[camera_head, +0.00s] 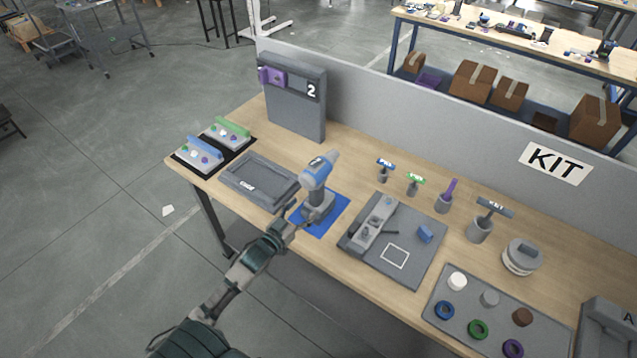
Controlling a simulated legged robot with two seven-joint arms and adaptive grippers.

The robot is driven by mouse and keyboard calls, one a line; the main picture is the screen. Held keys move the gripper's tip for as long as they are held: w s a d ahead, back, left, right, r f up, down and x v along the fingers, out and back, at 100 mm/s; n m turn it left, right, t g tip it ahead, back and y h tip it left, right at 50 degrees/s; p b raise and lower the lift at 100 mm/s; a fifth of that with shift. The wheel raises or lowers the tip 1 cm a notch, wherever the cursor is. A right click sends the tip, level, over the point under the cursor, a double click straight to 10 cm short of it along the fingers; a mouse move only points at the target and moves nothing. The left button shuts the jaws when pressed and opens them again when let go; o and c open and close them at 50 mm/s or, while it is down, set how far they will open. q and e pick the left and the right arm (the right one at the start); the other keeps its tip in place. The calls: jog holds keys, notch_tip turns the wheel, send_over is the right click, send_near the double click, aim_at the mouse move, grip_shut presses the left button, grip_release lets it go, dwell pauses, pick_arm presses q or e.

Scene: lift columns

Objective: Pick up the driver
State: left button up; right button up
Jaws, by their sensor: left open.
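The driver (317,171) is a grey and blue, drill-shaped tool. It stands upright on a blue mat (334,218) near the front edge of the wooden table. My left arm comes up from the lower left, and its gripper (301,214) is open, low beside the near left side of the driver's handle and base. I cannot tell whether the fingers touch the driver. The gripper and wrist hide part of the mat's left side. My right gripper is not in view.
A grey tray (259,184) lies just left of the driver. A grey fixture board (407,264) lies close to its right. Small tools in holders (443,204) stand behind the board. A grey panel marked 2 (297,105) and a partition (400,112) bound the back.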

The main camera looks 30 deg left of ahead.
aim_at(310, 196)
pick_arm(q)
jog(key=w, duration=0.3)
jog(key=shift+w, duration=0.3)
jog(key=shift+w+a+f, duration=0.1)
jog(key=shift+w+a, duration=0.1)
jog(key=shift+w, duration=0.25)
jog(key=shift+w+a+f, duration=0.1)
jog(key=shift+w+a, duration=0.1)
jog(key=shift+w, duration=0.2)
jog(key=w, duration=0.3)
jog(key=shift+w+d+f, duration=0.15)
jog(key=shift+w+d, duration=0.1)
jog(key=shift+w, duration=0.15)
jog(key=shift+w+d, duration=0.3)
jog(key=shift+d, duration=0.05)
jog(key=shift+s+d, duration=0.1)
jog(key=c, duration=0.6)
jog(key=shift+a, duration=0.35)
grip_shut()
jog(key=shift+d, duration=0.1)
